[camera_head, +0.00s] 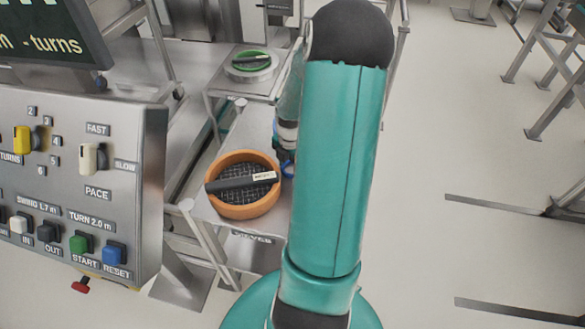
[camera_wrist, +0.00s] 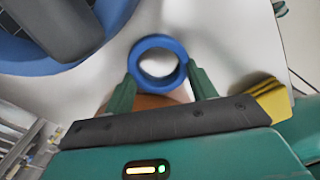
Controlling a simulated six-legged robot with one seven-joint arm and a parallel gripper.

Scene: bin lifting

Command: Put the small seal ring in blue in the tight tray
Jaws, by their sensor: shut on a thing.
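The small blue seal ring (camera_wrist: 136,60) shows in the wrist view. My gripper (camera_wrist: 161,72) is shut on it, with one green fingertip at each side of the ring. In the head view my gripper is mostly hidden behind my teal arm, and a bit of blue (camera_head: 287,168) shows at the arm's left edge. An orange round tray (camera_head: 243,210) with a dark mesh and a black bar stands left of my arm. A green-rimmed tray (camera_head: 236,70) stands farther back. I cannot read the bar labels or tell which tray is the tight one.
A large blue round tray (camera_wrist: 62,66) with a dark bar fills the upper left of the wrist view. An orange surface (camera_wrist: 150,101) shows below the ring. A grey control panel (camera_head: 75,180) stands at the left of the head view.

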